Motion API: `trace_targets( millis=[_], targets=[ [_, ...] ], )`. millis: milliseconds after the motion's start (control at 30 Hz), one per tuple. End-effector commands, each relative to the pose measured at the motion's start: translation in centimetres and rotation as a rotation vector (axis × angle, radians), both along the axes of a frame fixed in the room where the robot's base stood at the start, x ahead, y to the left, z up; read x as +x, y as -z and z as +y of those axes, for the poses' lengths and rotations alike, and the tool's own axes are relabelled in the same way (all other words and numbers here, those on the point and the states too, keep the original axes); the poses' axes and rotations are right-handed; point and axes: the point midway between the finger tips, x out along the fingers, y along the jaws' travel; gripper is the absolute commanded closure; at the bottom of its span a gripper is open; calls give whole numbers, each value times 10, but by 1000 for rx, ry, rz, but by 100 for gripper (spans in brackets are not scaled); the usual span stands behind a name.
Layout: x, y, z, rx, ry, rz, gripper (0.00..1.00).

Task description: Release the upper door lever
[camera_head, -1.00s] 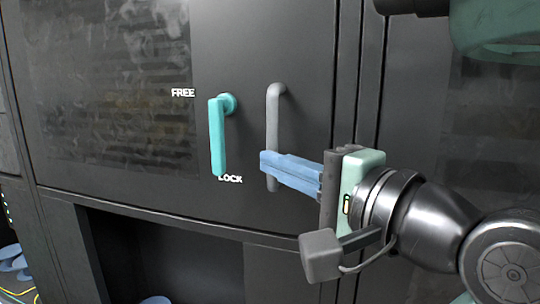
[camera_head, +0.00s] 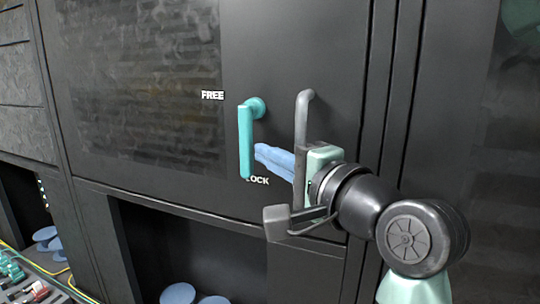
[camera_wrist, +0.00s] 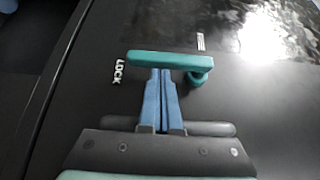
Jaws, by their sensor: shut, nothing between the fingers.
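The upper door lever (camera_head: 246,142) is a teal handle on the dark cabinet door. It hangs straight down from its pivot, its lower end at the LOCK label (camera_head: 258,181); the FREE label (camera_head: 213,95) is up to its left. My gripper (camera_head: 258,152), with blue fingers pressed together and empty, has its tips just right of the lever's lower half. In the wrist view the fingertips (camera_wrist: 160,72) reach the edge of the lever (camera_wrist: 160,61); whether they touch it I cannot tell.
A grey fixed door handle (camera_head: 302,115) stands right of the lever, close behind my gripper; its bar also shows in the wrist view (camera_wrist: 212,129). Below the door is an open bay with blue discs (camera_head: 178,293). A bench with small coloured parts (camera_head: 12,270) lies at the lower left.

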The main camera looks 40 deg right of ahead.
Motion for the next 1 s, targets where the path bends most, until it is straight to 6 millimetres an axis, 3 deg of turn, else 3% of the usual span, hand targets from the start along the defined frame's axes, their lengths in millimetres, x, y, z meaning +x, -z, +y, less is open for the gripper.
trace_targets(
  millis=[667, 1000],
  targets=[
    [7, 7, 4, 48, -2, -114, 100],
    [21, 19, 10, 128, -6, -300, 100]
  ],
)
